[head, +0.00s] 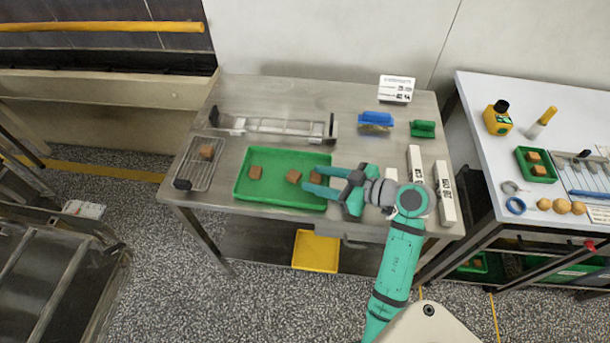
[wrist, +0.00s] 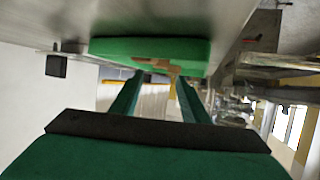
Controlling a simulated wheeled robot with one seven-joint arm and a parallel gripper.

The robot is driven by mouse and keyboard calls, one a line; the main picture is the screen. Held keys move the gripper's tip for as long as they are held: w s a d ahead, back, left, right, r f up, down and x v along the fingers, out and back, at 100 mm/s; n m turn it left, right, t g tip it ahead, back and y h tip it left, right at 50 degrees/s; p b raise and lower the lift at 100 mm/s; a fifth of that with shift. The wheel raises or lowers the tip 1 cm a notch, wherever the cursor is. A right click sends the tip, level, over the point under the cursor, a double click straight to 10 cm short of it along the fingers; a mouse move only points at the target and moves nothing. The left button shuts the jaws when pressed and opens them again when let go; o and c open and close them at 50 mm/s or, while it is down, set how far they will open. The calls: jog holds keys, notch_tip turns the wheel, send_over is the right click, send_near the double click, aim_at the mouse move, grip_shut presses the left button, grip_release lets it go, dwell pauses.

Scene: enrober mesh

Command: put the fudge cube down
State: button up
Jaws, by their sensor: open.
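A green tray (head: 272,200) lies on the steel table with brown fudge cubes in it. One cube (head: 256,173) is at the left and another (head: 293,176) right of the middle. A third cube (head: 315,177) is at the right, at the tips of my gripper (head: 318,180). My gripper is open, its fingers apart, reaching in from the right over the tray's right edge. In the wrist view the tray (wrist: 110,48) shows beyond the fingers, with brown cubes (wrist: 155,63) near the fingertips. Whether a finger touches the third cube I cannot tell.
A wire rack (head: 196,178) with one brown cube (head: 207,153) stands left of the tray. A clear long frame (head: 275,126) lies behind it.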

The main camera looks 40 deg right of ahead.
jog(key=shift+v, duration=2.75)
